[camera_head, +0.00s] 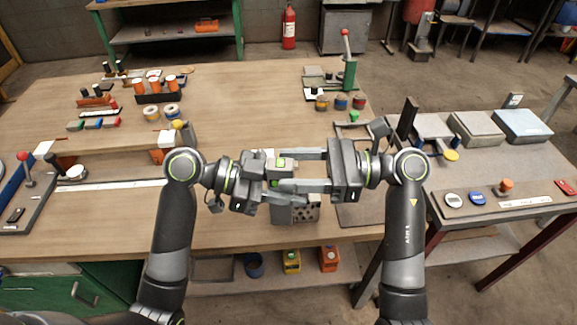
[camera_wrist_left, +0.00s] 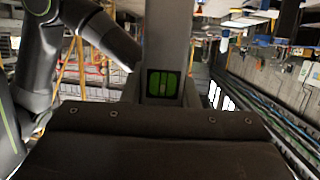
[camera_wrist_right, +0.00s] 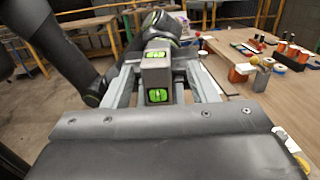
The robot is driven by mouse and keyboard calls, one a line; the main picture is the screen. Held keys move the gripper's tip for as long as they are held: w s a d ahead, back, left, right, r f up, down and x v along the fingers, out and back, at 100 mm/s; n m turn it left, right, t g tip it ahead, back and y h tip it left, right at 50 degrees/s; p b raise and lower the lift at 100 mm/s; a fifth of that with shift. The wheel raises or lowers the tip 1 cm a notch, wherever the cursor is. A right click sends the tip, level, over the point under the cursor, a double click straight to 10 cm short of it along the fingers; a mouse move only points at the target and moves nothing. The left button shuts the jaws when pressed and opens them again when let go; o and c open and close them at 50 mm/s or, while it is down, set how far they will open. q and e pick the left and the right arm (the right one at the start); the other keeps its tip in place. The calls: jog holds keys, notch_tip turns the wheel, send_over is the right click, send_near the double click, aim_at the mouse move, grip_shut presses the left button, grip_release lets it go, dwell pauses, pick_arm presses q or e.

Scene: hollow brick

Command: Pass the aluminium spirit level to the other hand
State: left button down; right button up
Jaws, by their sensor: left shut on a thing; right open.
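The aluminium spirit level (camera_head: 281,163) is a grey bar with green vials, held in the air over the table's front part. My left gripper (camera_head: 268,174) is shut on it from the left. In the left wrist view the level (camera_wrist_left: 166,40) rises straight ahead, a green vial facing the camera. My right gripper (camera_head: 284,171) is open and reaches in from the right, its fingers on both sides of the level. In the right wrist view the level's end (camera_wrist_right: 157,74) stands between the open fingers, with gaps beside it. The level's far part is hidden.
A grey block with holes (camera_head: 302,209) sits below the grippers near the table's front edge. A green lever press (camera_head: 349,70) and several small spools stand at the back right. A side bench (camera_head: 470,180) with boxes is on the right. The table's middle (camera_head: 240,105) is clear.

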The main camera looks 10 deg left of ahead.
jog(key=shift+s+a, duration=0.1)
jog(key=shift+a, duration=0.6)
grip_shut()
pick_arm(q)
jog(key=c, duration=1)
grip_release()
jog(key=shift+c, duration=0.2)
